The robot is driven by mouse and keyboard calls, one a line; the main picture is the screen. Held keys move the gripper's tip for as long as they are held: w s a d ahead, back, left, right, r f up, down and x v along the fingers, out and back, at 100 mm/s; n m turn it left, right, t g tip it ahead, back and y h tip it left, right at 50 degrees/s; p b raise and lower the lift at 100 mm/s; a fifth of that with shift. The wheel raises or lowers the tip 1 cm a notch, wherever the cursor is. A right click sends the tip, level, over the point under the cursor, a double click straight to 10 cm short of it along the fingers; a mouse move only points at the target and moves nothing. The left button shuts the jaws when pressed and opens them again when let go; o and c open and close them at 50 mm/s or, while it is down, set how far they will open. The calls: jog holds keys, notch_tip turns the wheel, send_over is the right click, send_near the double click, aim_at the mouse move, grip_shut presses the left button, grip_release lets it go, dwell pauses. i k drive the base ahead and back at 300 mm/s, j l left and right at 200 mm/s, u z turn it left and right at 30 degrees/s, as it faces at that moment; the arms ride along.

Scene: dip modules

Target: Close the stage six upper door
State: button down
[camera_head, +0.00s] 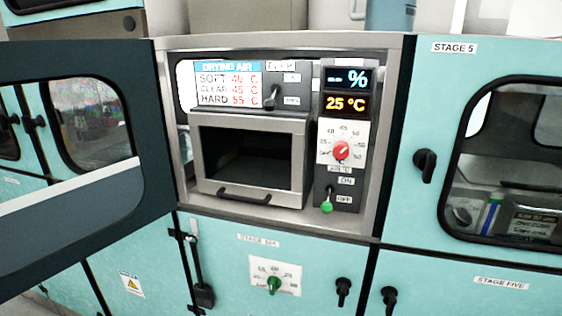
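The stage six upper door (150,190) stands wide open at the left of the head view, swung out on its left side. It is a dark panel with a rounded window (92,115) and a pale horizontal strip. The open upper compartment (390,140) shows a metal frame, a drying air panel (228,85), a drawer-like box with a dark handle (243,194), and a control column with a red knob (341,150). My gripper is not in view.
A teal lower panel labelled stage six (225,262) has a green knob (274,284) and a black latch (343,290). To the right, the stage 5 upper door (425,100) is shut, with a black handle (425,164). Equipment stands on top of the cabinets.

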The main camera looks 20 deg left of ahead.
aim_at(44, 233)
jog(key=k+j, duration=0.1)
jog(key=j, duration=2.6)
jog(key=k+j, duration=0.15)
jog(key=j, duration=1.2)
jog(key=k+j+z, duration=0.45)
jog(key=k+j, duration=0.45)
jog(key=k+j+u, duration=0.1)
jog(key=u, duration=0.3)
jog(key=j, duration=0.1)
